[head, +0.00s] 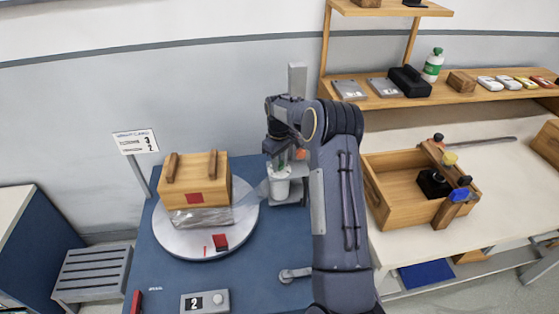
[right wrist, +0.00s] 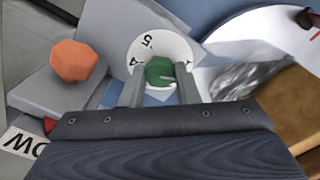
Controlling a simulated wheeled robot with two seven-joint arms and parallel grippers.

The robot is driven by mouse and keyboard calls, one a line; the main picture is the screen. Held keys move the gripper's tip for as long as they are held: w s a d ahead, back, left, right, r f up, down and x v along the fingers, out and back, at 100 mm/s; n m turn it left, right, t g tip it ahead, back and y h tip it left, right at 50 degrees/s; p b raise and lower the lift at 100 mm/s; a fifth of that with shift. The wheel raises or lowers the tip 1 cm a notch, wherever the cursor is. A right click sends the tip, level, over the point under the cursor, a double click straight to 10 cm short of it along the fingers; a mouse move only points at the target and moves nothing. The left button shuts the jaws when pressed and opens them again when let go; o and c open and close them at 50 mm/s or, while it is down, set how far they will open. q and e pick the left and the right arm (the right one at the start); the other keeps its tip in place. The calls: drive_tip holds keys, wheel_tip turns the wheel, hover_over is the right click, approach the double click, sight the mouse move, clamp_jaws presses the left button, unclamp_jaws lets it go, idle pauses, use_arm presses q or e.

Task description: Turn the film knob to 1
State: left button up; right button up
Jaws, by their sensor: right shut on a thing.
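The film knob (right wrist: 160,71) is a green knob on a white dial (right wrist: 150,47). A 5 and part of another mark show on the dial. My right gripper (right wrist: 160,88) has a finger on each side of the green knob and is shut on it. In the head view my right gripper (head: 282,160) reaches down to the machine beside the turntable, and its arm hides much of the machine. I cannot tell which number the knob points to. My left gripper is not in view.
An orange knob (right wrist: 75,61) sits close beside the dial. A white turntable (head: 185,244) bears a wooden crate (head: 215,180) on wrapped film. A grey box (head: 205,302) marked 2 stands at the front. A wooden toolbox (head: 395,203) is right of my arm.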

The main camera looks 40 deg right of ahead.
drive_tip(key=shift+n, duration=0.5)
idle(0.3)
drive_tip(key=o, duration=1)
drive_tip(key=shift+c, duration=0.2)
drive_tip(key=shift+r, duration=3.95)
